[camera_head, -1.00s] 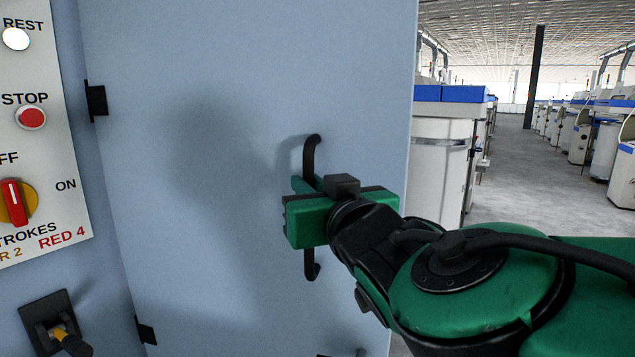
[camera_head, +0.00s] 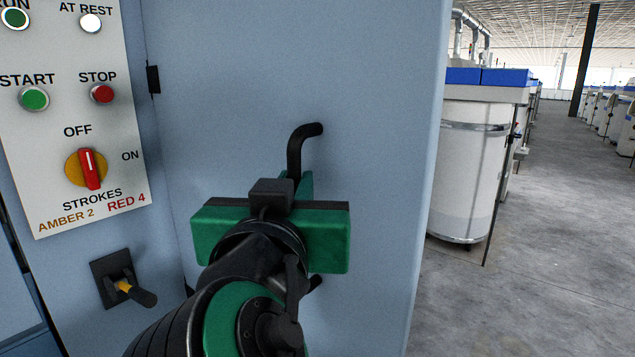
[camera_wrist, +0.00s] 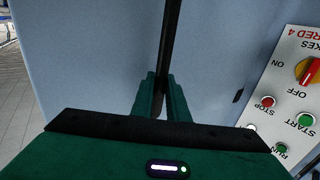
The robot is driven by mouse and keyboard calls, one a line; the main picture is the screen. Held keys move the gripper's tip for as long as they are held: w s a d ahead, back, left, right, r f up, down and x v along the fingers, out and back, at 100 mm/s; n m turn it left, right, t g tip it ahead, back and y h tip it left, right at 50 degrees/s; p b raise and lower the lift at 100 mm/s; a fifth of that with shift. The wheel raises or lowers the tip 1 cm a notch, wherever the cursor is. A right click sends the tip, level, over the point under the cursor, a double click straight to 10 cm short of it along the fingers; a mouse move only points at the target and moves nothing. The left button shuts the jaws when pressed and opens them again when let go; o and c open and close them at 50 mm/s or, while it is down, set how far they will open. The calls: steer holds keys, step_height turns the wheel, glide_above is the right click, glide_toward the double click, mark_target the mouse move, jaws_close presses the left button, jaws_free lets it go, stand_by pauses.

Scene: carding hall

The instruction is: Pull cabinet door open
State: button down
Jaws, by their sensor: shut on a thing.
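The cabinet door (camera_head: 385,130) is a flat light blue panel with a black hinge (camera_head: 153,80) on its left side. Its free right edge stands against open floor; I cannot tell exactly how far it is ajar. A black bar handle (camera_head: 298,150) is mounted upright on the door, and its upper bend shows above my gripper (camera_head: 300,185). In the wrist view the green fingers of my gripper (camera_wrist: 162,95) are closed around the dark handle bar (camera_wrist: 171,40). My gripper's body hides the handle's middle in the head view.
Left of the door is a control panel (camera_head: 60,130) with buttons and a red and yellow selector knob (camera_head: 88,168). Below it a lever switch (camera_head: 125,285) sticks out. White machines (camera_head: 465,170) stand behind on the right. Grey floor (camera_head: 540,260) there is clear.

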steer(key=shift+s+a+r, duration=0.15)
steer(key=shift+s+a, duration=0.15)
steer(key=shift+a, duration=0.25)
steer(key=c, duration=1.7)
jaws_free()
steer(key=shift+a, duration=0.15)
steer(key=shift+c, duration=0.2)
